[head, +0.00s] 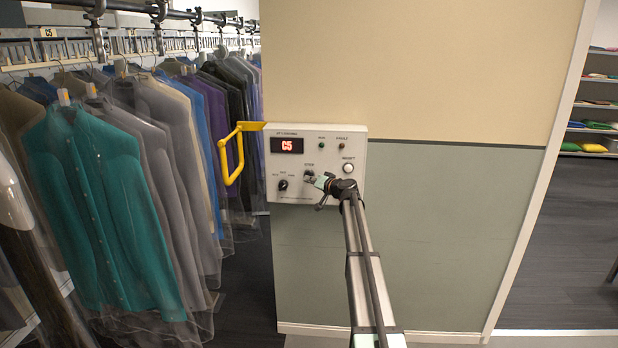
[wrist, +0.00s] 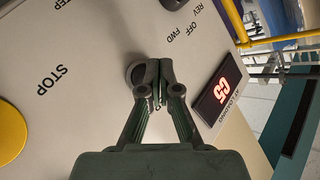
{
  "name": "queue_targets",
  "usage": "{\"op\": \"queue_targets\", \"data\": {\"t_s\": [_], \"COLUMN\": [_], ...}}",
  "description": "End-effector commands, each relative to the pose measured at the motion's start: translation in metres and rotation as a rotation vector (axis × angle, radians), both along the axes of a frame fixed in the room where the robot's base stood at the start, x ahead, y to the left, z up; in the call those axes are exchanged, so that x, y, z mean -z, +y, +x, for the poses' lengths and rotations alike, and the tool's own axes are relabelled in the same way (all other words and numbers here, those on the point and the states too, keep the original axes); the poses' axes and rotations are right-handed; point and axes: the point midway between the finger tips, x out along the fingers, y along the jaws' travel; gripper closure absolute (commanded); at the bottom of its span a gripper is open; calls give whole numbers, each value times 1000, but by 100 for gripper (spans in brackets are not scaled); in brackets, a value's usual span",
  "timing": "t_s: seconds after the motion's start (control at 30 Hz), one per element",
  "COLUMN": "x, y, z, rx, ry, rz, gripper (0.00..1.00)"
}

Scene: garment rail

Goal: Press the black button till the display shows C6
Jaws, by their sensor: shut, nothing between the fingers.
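The control panel (head: 305,197) is a pale box on the wall. Its red display (head: 287,146) reads C5, and the same C5 shows in the wrist view (wrist: 221,91). My gripper (head: 316,180) is shut and empty, in front of the panel's lower middle. In the wrist view its closed fingertips (wrist: 153,68) overlap a round dark button (wrist: 133,74), hiding part of it. I cannot tell whether they touch it. A small dark control (head: 308,175) shows beside the fingertips in the head view.
A dark selector knob (head: 283,185) and a pale round button (head: 348,168) are on the panel. A yellow disc (wrist: 10,132) shows near the STOP label. A yellow handle (head: 228,160) sticks out left, next to bagged garments (head: 110,200) on the rail.

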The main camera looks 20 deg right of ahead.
Motion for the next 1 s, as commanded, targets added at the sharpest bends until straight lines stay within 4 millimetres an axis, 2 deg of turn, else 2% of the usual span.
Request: {"op": "queue_targets", "data": {"t_s": [1.0], "x": [0], "y": [-5], "z": [8], "rx": [0], "ry": [0], "rz": [0], "gripper": [100]}}
